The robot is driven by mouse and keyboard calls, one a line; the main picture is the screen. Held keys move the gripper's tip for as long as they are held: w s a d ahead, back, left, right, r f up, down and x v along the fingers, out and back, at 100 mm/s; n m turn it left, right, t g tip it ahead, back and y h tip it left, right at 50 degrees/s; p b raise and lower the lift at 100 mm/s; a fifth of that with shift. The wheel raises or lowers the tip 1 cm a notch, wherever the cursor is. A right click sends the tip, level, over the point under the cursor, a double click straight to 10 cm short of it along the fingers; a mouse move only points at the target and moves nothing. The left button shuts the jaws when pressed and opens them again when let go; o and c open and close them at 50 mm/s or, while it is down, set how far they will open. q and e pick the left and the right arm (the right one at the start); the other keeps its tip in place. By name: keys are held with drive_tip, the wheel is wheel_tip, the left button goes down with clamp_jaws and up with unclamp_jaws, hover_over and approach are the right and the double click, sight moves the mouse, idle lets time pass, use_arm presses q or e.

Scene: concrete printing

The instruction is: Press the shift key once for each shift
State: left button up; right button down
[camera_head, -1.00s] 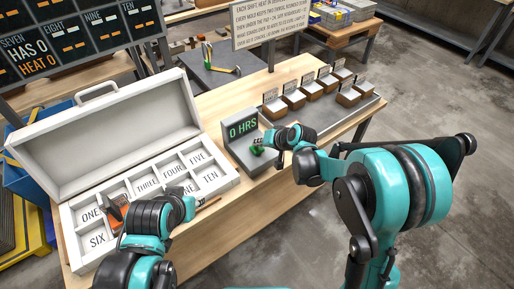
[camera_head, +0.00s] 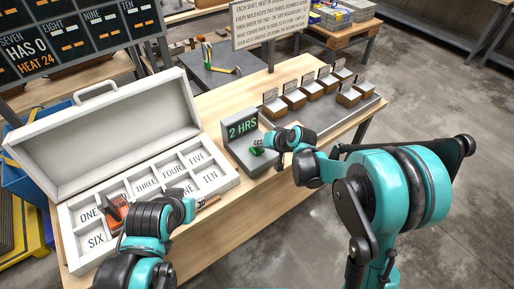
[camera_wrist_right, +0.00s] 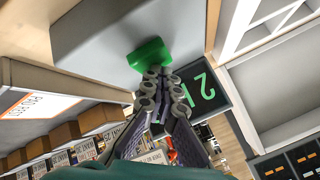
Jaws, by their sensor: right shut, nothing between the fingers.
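A grey shift unit (camera_head: 236,155) stands on the wooden table, its dark display (camera_head: 241,127) reading "2 HRS" in green. Its green key (camera_head: 257,151) sits on the front; it also shows in the right wrist view (camera_wrist_right: 149,54). My right gripper (camera_wrist_right: 156,72) is shut with nothing between the fingers, its tips at the key's edge and seemingly touching it. Whether the key is pressed down, I cannot tell. My left arm is over the front of the white case (camera_head: 70,218); its fingers are not clearly seen.
The case has numbered compartments, with an orange and black object (camera_head: 117,210) by the left arm. A dark board (camera_head: 75,40) shows "HEAT 24" under SEVEN. Several small labelled boxes (camera_head: 294,99) stand on a tray right of the unit. A text sign (camera_head: 271,24) stands behind.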

sight(259, 150)
idle(0.3)
drive_tip(key=shift+r+p, duration=0.7)
drive_tip(key=shift+r, duration=0.25)
wheel_tip(259, 150, up, 5)
drive_tip(key=p, duration=0.3)
drive_tip(key=shift+p, duration=0.35)
idle(0.4)
